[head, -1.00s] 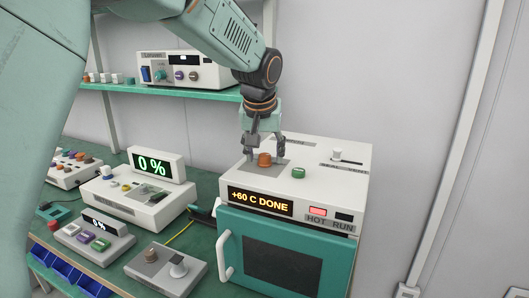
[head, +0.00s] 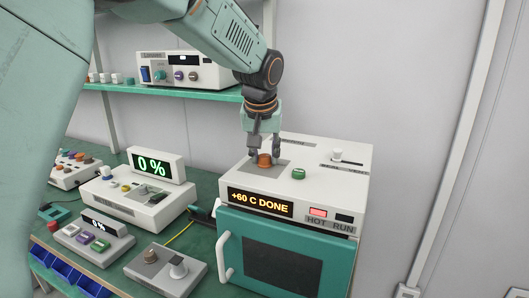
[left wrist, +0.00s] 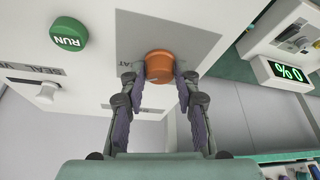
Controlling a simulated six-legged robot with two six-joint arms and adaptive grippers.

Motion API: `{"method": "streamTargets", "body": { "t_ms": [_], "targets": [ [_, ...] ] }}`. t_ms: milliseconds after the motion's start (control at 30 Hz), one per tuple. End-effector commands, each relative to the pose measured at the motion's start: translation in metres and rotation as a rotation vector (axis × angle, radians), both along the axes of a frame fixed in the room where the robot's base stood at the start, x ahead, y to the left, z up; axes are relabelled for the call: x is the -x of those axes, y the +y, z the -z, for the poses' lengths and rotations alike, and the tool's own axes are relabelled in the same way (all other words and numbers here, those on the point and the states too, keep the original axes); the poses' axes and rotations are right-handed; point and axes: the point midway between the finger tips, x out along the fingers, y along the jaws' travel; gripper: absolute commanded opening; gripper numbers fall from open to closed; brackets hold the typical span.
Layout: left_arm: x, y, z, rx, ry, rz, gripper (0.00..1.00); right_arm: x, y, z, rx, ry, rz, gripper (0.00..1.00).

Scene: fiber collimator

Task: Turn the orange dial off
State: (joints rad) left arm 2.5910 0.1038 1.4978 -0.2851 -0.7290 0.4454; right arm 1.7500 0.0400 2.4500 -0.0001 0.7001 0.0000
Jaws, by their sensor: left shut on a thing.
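The orange dial (head: 265,160) sits on a grey plate on top of the white oven box (head: 350,190). In the left wrist view the orange dial (left wrist: 159,68) is between the two fingers. My left gripper (head: 263,153) points down over it and is shut on it, with the fingertips (left wrist: 158,78) against its sides. The oven display (head: 261,203) reads "+60 C DONE". The red HOT lamp (head: 318,212) is lit and the RUN lamp is dark. My right gripper is not in view.
A green RUN knob (head: 298,174) stands close to the right of the dial, and a white slider knob (head: 336,155) is farther back. A white unit showing 0 % (head: 152,165) and smaller boxes stand left on the green bench. A shelf (head: 160,92) hangs behind.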

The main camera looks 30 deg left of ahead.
Motion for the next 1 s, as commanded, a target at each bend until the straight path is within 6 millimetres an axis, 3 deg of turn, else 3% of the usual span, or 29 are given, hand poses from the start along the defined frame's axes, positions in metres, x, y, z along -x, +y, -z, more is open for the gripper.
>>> {"method": "streamTargets", "body": {
  "t_ms": [267,1000],
  "targets": [
    [-0.001,-0.001,-0.003,-0.003,-0.001,-0.138,0.0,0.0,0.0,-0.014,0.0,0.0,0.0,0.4],
    [-0.005,-0.004,-0.004,-0.003,-0.004,-0.796,0.0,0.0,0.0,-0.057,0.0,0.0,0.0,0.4]
  ]
}}
